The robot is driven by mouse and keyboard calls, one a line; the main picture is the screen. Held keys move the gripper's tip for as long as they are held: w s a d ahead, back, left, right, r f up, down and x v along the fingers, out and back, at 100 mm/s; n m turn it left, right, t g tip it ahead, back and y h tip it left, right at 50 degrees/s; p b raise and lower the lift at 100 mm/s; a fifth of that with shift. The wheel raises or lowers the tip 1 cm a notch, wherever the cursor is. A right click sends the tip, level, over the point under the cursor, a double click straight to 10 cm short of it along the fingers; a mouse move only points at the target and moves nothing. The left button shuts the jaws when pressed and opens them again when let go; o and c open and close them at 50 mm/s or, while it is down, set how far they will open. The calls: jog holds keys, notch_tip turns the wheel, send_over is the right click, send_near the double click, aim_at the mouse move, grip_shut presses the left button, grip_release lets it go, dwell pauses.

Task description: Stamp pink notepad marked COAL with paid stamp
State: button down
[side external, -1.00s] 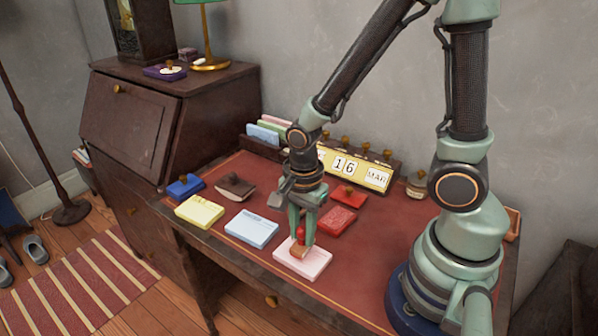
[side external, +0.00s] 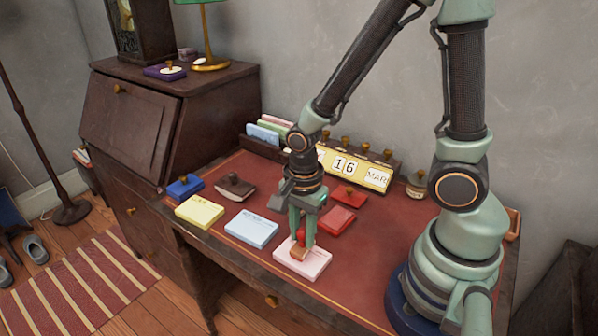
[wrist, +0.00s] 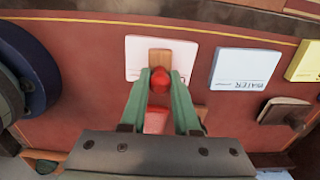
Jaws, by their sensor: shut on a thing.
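The pink notepad (side external: 314,264) lies near the front edge of the desk, and it also shows in the wrist view (wrist: 190,55). My gripper (side external: 301,238) is above it, shut on the red knob of a stamp with a wooden block (side external: 299,254). In the wrist view my gripper (wrist: 160,80) has its green fingers on both sides of the red knob (wrist: 160,77). The block is over the notepad's middle and looks to be touching it or just above; I cannot tell which. The stamp's face and any print under it are hidden. The notepad's lettering is not readable.
A blue notepad (side external: 252,229) and a yellow notepad (side external: 200,212) lie to the left. Behind are a blue ink pad (side external: 185,188), a brown blotter (side external: 235,186), red pads (side external: 338,220) and a yellow date calendar (side external: 355,168). Red desk top is bare between them.

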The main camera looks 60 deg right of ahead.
jog(key=shift+f, duration=0.5)
dwell(1.2)
jog(key=shift+r, duration=3.55)
